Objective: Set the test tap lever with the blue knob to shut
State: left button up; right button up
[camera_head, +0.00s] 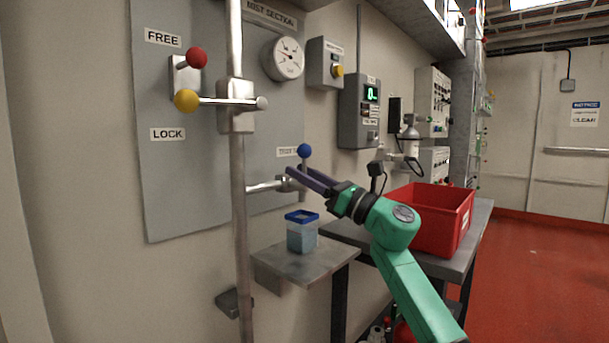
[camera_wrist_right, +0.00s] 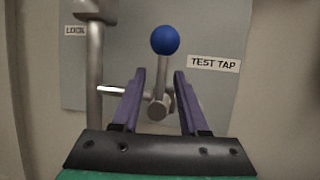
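The test tap lever has a blue knob (camera_head: 304,151) on a short metal stem, which stands upright above the tap body (camera_head: 287,184) on the pipe branch. In the right wrist view the blue knob (camera_wrist_right: 165,40) is above the tap's round end (camera_wrist_right: 157,110), beside the TEST TAP label (camera_wrist_right: 213,64). My right gripper (camera_head: 295,174) is at the tap with its purple fingers apart. In the right wrist view the lever stem shows between the open fingers (camera_wrist_right: 158,92), with a gap on each side. My left gripper is not in view.
A blue-rimmed container (camera_head: 302,235) stands on a small grey shelf (camera_head: 300,264) below the tap. A vertical pipe (camera_head: 239,200) runs left of the tap. A red crate (camera_head: 437,222) sits on the table at right. Red and yellow knobs (camera_head: 187,100) are higher up.

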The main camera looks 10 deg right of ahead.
jog(key=shift+s+d+f, duration=0.25)
jog(key=shift+d, duration=0.15)
pick_arm(q)
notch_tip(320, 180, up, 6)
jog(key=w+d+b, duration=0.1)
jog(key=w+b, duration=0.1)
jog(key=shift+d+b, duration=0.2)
jog(key=shift+b, duration=0.15)
pick_arm(e)
jog(key=v, duration=1.3)
jog(key=shift+s, duration=0.15)
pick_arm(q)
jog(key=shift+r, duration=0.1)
pick_arm(e)
jog(key=shift+d+f, duration=0.1)
jog(key=shift+d, duration=0.1)
